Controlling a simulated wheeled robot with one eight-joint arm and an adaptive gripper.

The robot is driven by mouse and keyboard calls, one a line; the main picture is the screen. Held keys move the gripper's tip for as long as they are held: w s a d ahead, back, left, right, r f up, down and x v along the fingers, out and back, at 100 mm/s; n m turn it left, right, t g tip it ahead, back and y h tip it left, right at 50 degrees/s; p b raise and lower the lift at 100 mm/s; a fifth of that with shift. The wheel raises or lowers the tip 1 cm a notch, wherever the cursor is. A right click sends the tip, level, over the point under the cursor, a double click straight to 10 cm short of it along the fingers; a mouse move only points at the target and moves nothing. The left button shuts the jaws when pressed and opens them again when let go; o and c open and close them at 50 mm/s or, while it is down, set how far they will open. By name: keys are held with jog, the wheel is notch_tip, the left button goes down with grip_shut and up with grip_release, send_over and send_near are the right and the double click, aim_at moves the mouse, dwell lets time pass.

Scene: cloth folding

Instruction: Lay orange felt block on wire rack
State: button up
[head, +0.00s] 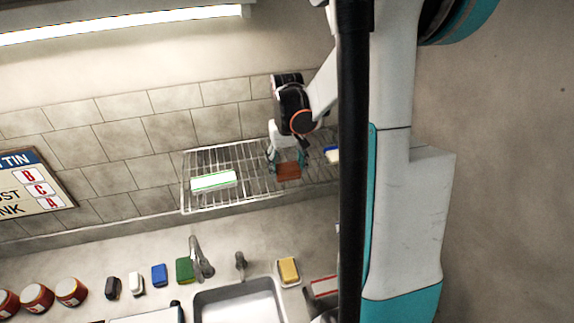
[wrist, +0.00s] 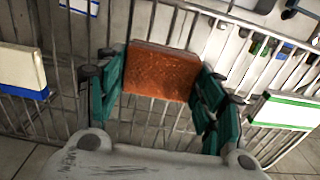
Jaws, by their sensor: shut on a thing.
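The orange felt block (head: 289,171) is at my gripper (head: 287,160), over the right part of the wire rack (head: 244,161) on the wall. In the wrist view the orange felt block (wrist: 162,73) sits between the two teal fingers of my gripper (wrist: 161,88), which is shut on it. Bars of the wire rack (wrist: 175,24) show behind and around the block. I cannot tell whether the block touches the bars.
On the rack, a white and green block (head: 214,181) lies left of my gripper and a white and blue block (head: 332,154) lies right. Below are a sink (head: 238,303), a faucet (head: 200,260), several blocks and red jars (head: 72,291). The rack's left end has bare bars.

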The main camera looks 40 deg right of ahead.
aim_at(287, 167)
jog(key=shift+f, duration=0.1)
jog(key=o, duration=0.9)
notch_tip(287, 167, up, 12)
jog(key=shift+r, duration=0.15)
